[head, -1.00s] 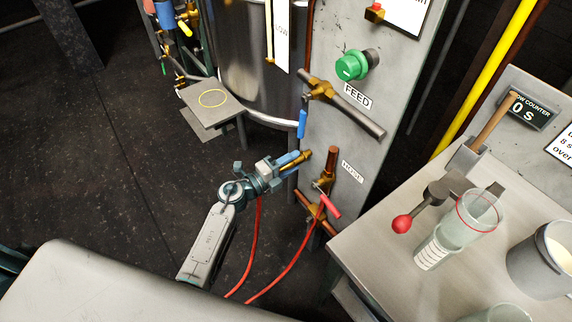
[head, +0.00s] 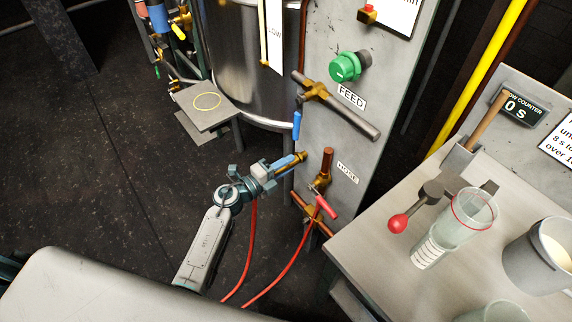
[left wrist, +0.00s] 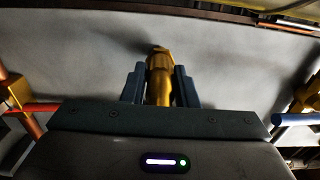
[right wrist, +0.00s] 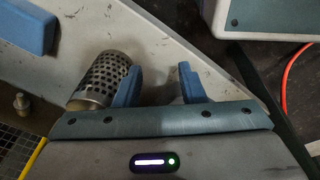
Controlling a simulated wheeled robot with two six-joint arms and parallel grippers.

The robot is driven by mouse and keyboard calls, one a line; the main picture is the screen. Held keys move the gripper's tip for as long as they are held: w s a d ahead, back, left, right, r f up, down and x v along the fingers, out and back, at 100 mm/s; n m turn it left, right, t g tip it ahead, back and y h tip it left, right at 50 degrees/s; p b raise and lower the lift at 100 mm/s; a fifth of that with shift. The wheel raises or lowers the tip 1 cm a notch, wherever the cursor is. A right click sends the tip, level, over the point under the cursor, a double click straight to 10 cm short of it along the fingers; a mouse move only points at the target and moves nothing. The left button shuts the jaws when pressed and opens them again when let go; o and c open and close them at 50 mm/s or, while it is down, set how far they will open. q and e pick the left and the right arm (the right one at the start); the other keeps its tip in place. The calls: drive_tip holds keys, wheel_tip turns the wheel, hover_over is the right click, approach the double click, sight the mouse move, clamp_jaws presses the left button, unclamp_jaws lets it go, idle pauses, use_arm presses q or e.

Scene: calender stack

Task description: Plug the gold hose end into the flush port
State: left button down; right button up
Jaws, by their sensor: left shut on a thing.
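The gold hose end (head: 299,157) is in my left gripper (head: 287,162), in front of the grey panel's lower left edge. In the left wrist view the gold hose end (left wrist: 159,76) sits between the two blue fingers and points at the panel face, apart from it as far as I can tell. A brass and copper fitting (head: 323,180) with a red lever is right of it, beside a small label I cannot read surely. I cannot tell which opening is the flush port. My right gripper (right wrist: 158,84) is open and empty, with a perforated metal cylinder beside its left finger.
The grey panel (head: 330,220) carries the FEED valve (head: 318,92) with a blue lever and a green knob (head: 346,67). A red hose (head: 252,250) hangs below my left gripper. A bench (head: 385,255) with a clear beaker (head: 455,232) stands right.

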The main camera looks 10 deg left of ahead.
use_arm(q)
drive_tip(key=shift+p+v, duration=0.4)
drive_tip(key=shift+v, duration=1.55)
